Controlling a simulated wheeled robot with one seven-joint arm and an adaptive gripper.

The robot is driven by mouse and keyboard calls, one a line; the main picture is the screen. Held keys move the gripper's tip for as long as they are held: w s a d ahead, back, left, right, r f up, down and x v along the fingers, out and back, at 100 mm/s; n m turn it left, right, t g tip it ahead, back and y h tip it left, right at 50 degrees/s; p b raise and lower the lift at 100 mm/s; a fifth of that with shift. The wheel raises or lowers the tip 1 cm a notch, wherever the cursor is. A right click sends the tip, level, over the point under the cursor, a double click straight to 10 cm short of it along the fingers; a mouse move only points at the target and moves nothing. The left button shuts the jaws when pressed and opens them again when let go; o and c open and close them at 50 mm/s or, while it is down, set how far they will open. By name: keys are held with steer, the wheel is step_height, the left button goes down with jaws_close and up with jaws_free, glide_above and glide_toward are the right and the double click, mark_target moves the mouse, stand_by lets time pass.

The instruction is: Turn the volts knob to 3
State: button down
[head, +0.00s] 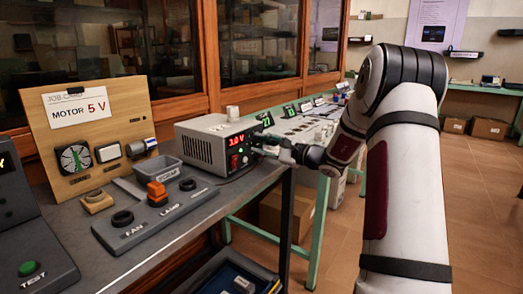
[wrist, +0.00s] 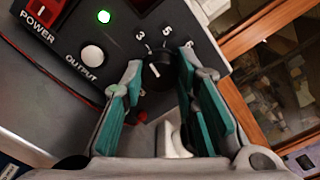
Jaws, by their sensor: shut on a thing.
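The power supply (head: 200,150) is a light grey box on the bench, and its red display (head: 236,140) reads 3.0 V. My gripper (head: 270,146) reaches its front face from the right. In the wrist view the black volts knob (wrist: 158,74) sits between the teal pads of my gripper (wrist: 161,82), which is shut on it. The numeral 3 (wrist: 140,36) is at the upper left of the knob, 5 above it, and another numeral at the upper right. The white mark on the knob points up and left, toward the 3. In the head view my gripper hides the knob.
A white output button (wrist: 92,54), a green light (wrist: 103,17) and a red power switch (wrist: 40,10) are on the same panel. A switch box (head: 150,215) and a wooden job board (head: 88,130) reading "MOTOR 5 V" stand left. The aisle floor (head: 480,190) is open at right.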

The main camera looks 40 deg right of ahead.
stand_by(0.4)
steer(key=c, duration=1.3)
jaws_free()
steer(key=shift+s, duration=0.1)
steer(key=v, duration=1.2)
